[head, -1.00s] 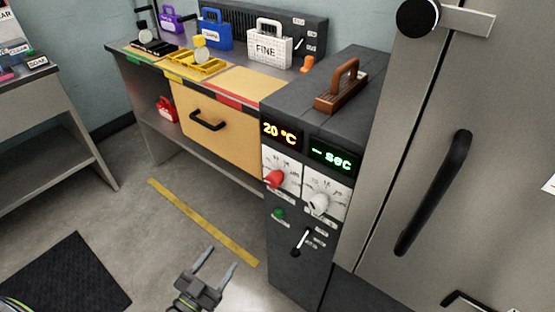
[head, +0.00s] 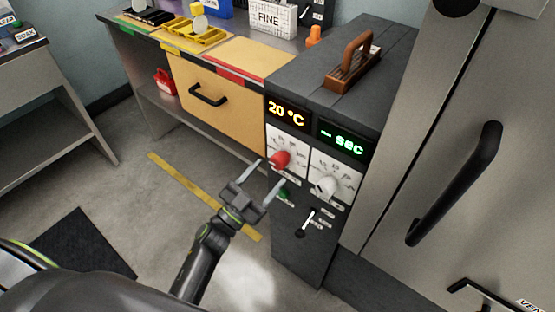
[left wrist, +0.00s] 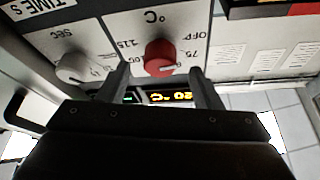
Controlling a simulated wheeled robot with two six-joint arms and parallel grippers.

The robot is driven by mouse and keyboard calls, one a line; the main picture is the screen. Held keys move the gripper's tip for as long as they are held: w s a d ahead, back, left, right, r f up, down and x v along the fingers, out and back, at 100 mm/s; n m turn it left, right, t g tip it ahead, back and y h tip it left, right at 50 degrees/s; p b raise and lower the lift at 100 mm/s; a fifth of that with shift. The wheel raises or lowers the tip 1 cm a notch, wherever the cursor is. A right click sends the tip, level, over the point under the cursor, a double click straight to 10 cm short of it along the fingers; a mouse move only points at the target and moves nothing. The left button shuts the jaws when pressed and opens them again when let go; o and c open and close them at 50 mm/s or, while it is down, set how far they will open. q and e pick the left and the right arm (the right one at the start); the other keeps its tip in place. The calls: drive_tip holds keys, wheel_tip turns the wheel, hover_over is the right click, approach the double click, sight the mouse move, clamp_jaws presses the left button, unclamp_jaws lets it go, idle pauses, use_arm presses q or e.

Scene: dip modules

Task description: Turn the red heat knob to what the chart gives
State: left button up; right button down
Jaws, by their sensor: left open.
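The red heat knob (head: 280,160) sits on a white dial on the front of the dark grey machine, under a display (head: 287,113) reading 20 °C. In the left wrist view the red knob (left wrist: 160,55) appears upside down, ringed by marks such as OFF and 75. My left gripper (head: 268,178) is open just in front of and slightly below the knob in the head view. In the left wrist view its fingers (left wrist: 163,80) point at the dial, one toward each side of the knob. I cannot tell whether they touch it. My right gripper is not in view.
A white seconds knob (head: 325,187) sits right of the red one, with a green button (head: 284,194) and a lever (head: 308,222) below. A steel cabinet with a black handle (head: 455,185) stands close on the right. The floor at left is mostly clear.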

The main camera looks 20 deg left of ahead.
sight(275, 166)
use_arm(q)
drive_tip(key=shift+x, duration=2.35)
drive_tip(key=c, duration=1)
